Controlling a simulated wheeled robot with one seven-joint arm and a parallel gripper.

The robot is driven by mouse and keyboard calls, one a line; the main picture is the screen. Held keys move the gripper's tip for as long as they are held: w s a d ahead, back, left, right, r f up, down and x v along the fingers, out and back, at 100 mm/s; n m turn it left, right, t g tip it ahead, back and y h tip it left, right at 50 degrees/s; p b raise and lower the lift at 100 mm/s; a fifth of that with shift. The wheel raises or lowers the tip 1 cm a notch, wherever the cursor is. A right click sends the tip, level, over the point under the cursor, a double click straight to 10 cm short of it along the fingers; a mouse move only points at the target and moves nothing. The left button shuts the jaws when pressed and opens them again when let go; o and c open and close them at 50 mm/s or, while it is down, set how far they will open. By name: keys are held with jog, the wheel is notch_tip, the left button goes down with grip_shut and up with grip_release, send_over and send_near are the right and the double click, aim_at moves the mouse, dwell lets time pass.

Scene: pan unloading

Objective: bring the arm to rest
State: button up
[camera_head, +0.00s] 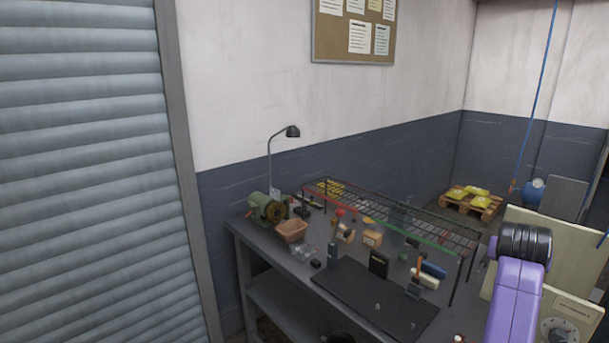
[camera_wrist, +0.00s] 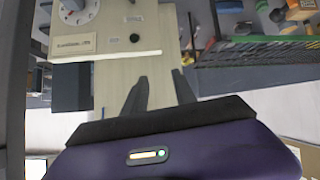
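My arm shows at the right of the head view as a purple link (camera_head: 515,300) with a black ribbed joint at its top. My gripper is not visible in the head view. In the wrist view, my gripper (camera_wrist: 161,83) shows two dark fingers with a gap between them. It is open, and nothing is held between the fingers. The fingers point towards a cream-coloured machine with a dial (camera_wrist: 78,10). It is unclear how far the fingertips are from it.
A grey workbench (camera_head: 262,262) carries a green grinder (camera_head: 268,210), a brown bin (camera_head: 292,231), a black mat (camera_head: 365,300) and a long wire rack (camera_head: 430,231). The cream machine (camera_head: 580,310) stands by my arm. A pallet with yellow bags (camera_head: 470,200) is farther back.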

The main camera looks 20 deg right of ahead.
jog(key=s+a+f+n+t+y+b, duration=0.1)
jog(key=s+a+f+n+t, duration=0.2)
jog(key=a, duration=0.6)
jog(key=s+a+f+n+t+y+b, duration=0.15)
jog(key=a+n+t, duration=0.3)
jog(key=a, duration=0.45)
jog(key=s+a+f+n+t, duration=0.25)
jog(key=a+t, duration=0.25)
jog(key=a, duration=0.5)
jog(key=s+a+f+y+b, duration=0.1)
jog(key=s+a+f+y, duration=0.1)
jog(key=s+a, duration=0.4)
jog(key=s+a+f+g+y+b, duration=0.1)
jog(key=s+a+f+y, duration=0.2)
jog(key=s, duration=0.9)
jog(key=s+a+f+n+g+y+b, duration=0.1)
jog(key=s+a+f+y, duration=0.1)
jog(key=s+a, duration=0.7)
jog(key=shift+s+a+f, duration=0.3)
jog(key=shift+a+f, duration=0.2)
jog(key=shift+f, duration=0.4)
jog(key=shift+d+g, duration=0.1)
jog(key=shift+g, duration=0.15)
